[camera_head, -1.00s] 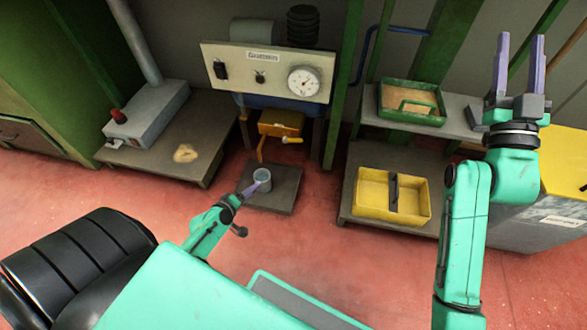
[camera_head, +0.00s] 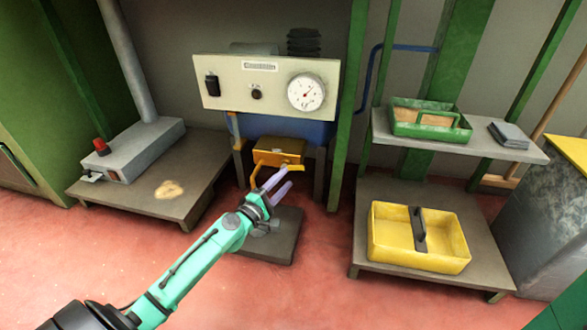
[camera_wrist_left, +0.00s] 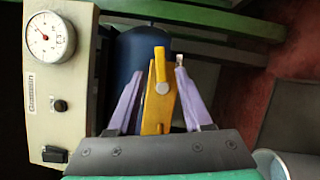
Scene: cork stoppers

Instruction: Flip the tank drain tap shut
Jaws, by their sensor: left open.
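The yellow-orange drain tap (camera_head: 278,152) sits low under the dark blue tank (camera_head: 318,132). Its yellow lever (camera_head: 291,168) sticks out to the right in the head view. In the left wrist view the lever (camera_wrist_left: 160,66) and tap body (camera_wrist_left: 157,112) lie between my fingers. My left gripper (camera_head: 277,180) is open just in front of the tap, its lilac fingers spread to either side; I cannot tell whether they touch the lever. A grey cup (camera_wrist_left: 270,165) shows at the lower right of the left wrist view; my gripper mostly hides it in the head view. My right gripper is out of view.
A cream panel (camera_head: 230,88) with a dial gauge (camera_head: 306,92) stands above the tap. A dark plate (camera_head: 284,240) lies on the red floor below. A green post (camera_head: 347,120) and a yellow tray (camera_head: 455,262) are to the right.

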